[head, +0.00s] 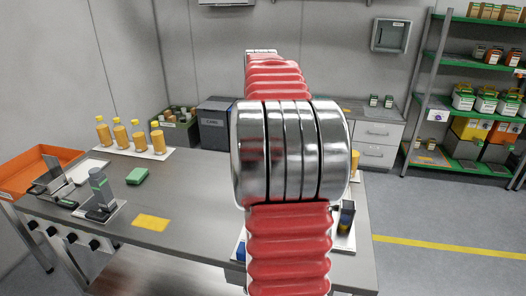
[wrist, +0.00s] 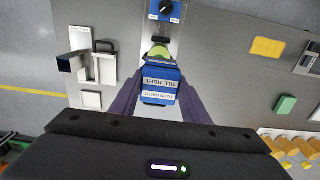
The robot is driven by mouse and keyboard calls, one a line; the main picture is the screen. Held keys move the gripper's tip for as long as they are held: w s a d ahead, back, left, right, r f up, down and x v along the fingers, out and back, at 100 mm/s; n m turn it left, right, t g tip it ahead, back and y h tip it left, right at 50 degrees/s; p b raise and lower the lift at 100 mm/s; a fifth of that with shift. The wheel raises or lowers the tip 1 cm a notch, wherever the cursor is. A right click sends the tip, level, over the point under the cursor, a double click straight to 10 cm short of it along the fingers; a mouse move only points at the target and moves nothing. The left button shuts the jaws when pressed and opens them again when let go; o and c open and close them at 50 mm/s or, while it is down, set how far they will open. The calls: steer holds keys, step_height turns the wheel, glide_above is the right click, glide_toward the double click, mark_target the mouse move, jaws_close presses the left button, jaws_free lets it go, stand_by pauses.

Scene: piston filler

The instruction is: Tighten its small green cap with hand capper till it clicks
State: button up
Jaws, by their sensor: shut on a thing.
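My gripper (wrist: 158,92) shows in the wrist view, its two dark fingers closed on the sides of a blue block, the hand capper (wrist: 161,74). The capper carries white labels reading "TURN RIGHT" and "TILL TIGHT". Just beyond the capper, a yellow-green rounded part (wrist: 158,52) shows; I cannot tell whether it is the small green cap or part of the capper, nor whether they touch. In the head view my arm hides my gripper and the capper.
A blue unit with a black dial (wrist: 165,9) stands beyond the capper. A white bracket fixture (wrist: 92,64) is to its left. On the bench are a yellow patch (head: 151,222), a green block (head: 137,176) and several amber bottles (head: 121,135).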

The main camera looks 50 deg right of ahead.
steer(key=shift+f, duration=1.5)
steer(key=shift+s+a, duration=0.1)
steer(key=shift+s, duration=0.1)
steer(key=shift+f, duration=1.1)
stand_by(1.0)
stand_by(0.4)
steer(key=m, duration=0.3)
steer(key=shift+m, duration=0.4)
steer(key=shift+w+m, duration=0.1)
steer(key=shift+m, duration=1.7)
